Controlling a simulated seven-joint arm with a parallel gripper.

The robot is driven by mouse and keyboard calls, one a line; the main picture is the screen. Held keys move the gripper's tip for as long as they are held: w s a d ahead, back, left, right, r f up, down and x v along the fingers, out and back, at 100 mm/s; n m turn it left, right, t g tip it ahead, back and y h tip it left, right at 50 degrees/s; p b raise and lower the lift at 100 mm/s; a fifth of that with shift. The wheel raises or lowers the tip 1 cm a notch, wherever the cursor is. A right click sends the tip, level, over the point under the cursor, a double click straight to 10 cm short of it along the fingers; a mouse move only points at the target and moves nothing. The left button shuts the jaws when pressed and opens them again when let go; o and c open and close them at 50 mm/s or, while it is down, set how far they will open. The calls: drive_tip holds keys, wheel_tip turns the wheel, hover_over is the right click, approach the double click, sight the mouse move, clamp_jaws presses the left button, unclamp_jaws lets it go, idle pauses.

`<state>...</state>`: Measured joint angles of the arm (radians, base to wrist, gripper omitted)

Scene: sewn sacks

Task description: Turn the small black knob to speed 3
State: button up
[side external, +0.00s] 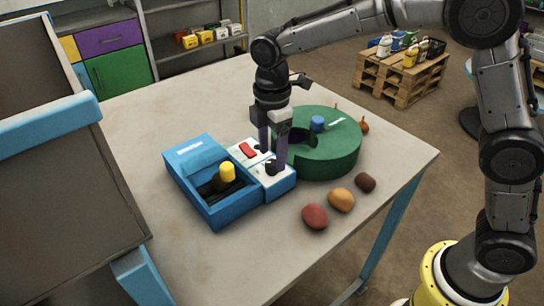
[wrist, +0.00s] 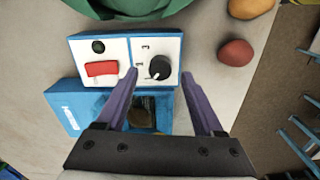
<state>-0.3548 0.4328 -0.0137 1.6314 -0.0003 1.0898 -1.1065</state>
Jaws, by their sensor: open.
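The small black knob (wrist: 159,68) sits on the white panel (wrist: 115,49) of a blue machine. Numerals, including a 3 at the upper left, are printed beside it. A white mark on the knob appears to point to the lower left, near the lowest numeral. My gripper (wrist: 158,73) is open, with one purple finger on each side of the knob and visible gaps between. In the side view my gripper (side external: 272,159) points down at the panel, and the knob (side external: 271,168) shows partly behind a finger. Whether the fingertips touch the panel is unclear.
A large green round object (side external: 335,160) stands close behind. Red, orange and brown lumps (side external: 315,216) lie at right.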

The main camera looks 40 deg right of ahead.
drive_tip(key=shift+f, duration=1)
clamp_jaws()
